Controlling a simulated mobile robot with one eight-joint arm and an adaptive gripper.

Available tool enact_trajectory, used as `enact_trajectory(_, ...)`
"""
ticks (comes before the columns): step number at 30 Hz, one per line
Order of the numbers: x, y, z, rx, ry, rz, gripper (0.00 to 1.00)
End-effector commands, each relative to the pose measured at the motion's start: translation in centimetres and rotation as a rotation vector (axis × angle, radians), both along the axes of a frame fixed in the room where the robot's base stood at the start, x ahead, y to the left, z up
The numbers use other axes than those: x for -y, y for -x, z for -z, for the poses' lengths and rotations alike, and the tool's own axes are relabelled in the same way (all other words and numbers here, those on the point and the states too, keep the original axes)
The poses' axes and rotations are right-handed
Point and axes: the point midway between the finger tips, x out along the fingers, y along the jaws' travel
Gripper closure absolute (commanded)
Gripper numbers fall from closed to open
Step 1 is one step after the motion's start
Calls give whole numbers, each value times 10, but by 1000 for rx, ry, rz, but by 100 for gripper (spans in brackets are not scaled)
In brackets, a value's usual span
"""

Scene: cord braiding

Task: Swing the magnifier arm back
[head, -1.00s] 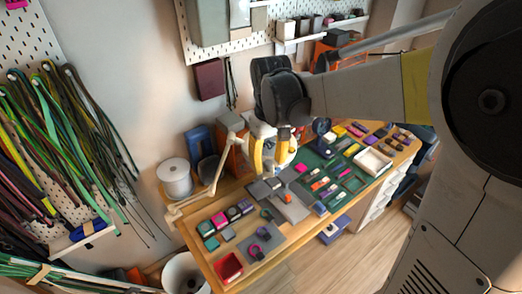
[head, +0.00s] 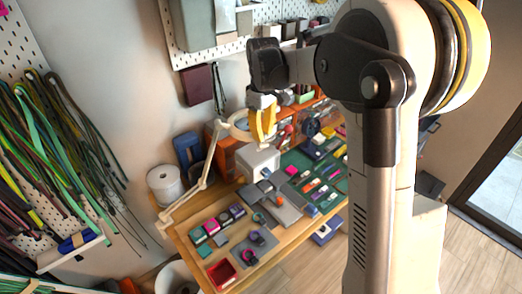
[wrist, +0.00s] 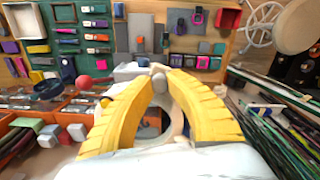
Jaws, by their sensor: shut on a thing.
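The magnifier is a cream jointed arm (head: 203,184) that rises from the left edge of the workbench to an elbow near the wall. Its round head (head: 239,127) is at the back of the bench, partly hidden by my gripper. My gripper (head: 262,138) has yellow fingers and is shut at the magnifier head, above the bench. In the wrist view the yellow fingertips (wrist: 158,76) close around a small pale grey knob (wrist: 158,68). Part of the pale ring of the head (wrist: 176,122) shows between the fingers.
A white box (head: 258,161) stands on the bench just below my gripper. A white spool (head: 165,185) and a blue container (head: 188,150) stand behind the magnifier arm. Small coloured parts and a red tray (head: 222,273) cover the front. Cords hang at the left.

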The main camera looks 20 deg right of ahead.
Motion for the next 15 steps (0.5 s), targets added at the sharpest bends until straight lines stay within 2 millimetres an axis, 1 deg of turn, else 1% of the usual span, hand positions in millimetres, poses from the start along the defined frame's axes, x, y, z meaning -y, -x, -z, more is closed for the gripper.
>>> enact_trajectory(1,4,-14,0,1,0,-29,100)
enact_trajectory(3,7,-30,0,1,0,-69,100)
enact_trajectory(6,10,-45,0,1,0,-110,100)
enact_trajectory(9,12,-52,1,-1,-1,-131,100)
enact_trajectory(15,12,-53,1,-1,-1,-136,100)
